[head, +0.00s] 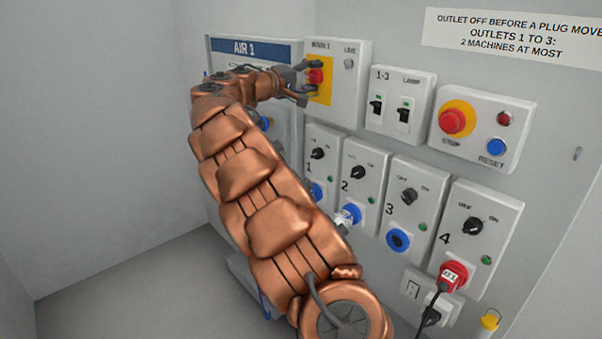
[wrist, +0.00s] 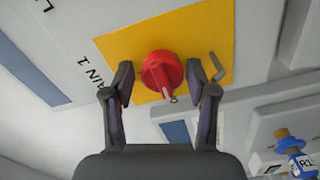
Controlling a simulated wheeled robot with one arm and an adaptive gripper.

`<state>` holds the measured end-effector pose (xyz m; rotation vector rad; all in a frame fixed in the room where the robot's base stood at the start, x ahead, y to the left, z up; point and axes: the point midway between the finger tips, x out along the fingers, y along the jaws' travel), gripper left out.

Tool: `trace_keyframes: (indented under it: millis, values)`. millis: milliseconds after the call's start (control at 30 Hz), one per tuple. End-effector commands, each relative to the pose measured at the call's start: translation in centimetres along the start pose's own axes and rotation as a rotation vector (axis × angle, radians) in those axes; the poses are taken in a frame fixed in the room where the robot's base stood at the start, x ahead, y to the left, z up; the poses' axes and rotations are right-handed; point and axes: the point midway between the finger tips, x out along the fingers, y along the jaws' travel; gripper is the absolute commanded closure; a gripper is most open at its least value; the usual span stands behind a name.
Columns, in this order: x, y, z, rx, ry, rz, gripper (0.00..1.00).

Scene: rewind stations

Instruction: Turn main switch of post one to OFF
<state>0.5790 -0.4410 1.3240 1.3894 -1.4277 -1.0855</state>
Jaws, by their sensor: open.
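The main switch of post one is a red rotary knob (head: 315,76) on a yellow plate (head: 324,93), on a grey box at the upper middle of the wall in the head view. In the wrist view the red knob (wrist: 162,74) sits on the yellow plate (wrist: 200,40) beside the printed text "MAIN 1". My gripper (head: 312,82) is open, its fingers on either side of the knob. In the wrist view my gripper (wrist: 160,82) shows a gap between each finger and the knob. The ON and OFF marks cannot be read clearly.
Right of the switch are a box with two lamp switches (head: 390,110) and a box with a red stop button (head: 452,121). Numbered outlet boxes, including outlet 4 (head: 480,240), hang below. A metal hook (wrist: 217,66) stands beside the knob. My arm hides part of the AIR 1 panel (head: 255,48).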

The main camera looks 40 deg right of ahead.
Motion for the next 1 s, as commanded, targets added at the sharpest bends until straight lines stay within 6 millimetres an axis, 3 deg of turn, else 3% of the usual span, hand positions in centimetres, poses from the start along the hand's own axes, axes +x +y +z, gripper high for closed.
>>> trace_keyframes:
  millis: [33,1000]
  values:
    - [0.0,-1.0,0.0,0.056,0.004,-0.007,0.32]
    - [0.0,0.1,0.2,1.237,0.003,-0.004,0.32]
